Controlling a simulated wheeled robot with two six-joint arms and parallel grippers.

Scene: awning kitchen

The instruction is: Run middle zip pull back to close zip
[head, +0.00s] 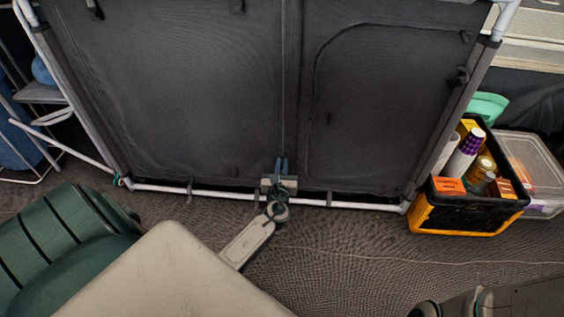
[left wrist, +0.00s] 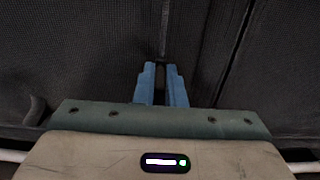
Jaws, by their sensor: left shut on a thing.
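The dark mesh panel (head: 190,90) of the kitchen unit hangs in a white tube frame. A middle zip line (head: 283,90) runs upright down it, and also shows in the left wrist view (left wrist: 164,28). My left gripper (head: 280,163), with blue fingers, is low on this line, just above the bottom tube. In the left wrist view its fingers (left wrist: 162,82) stand close together with a narrow dark gap, shut on the middle zip pull. The pull itself is mostly hidden between the fingers.
A second, curved seam (head: 330,50) lies right of the middle line. A black and orange crate (head: 465,222) of bottles and boxes stands at the right, beside a clear bin (head: 520,165). Floor in front is clear.

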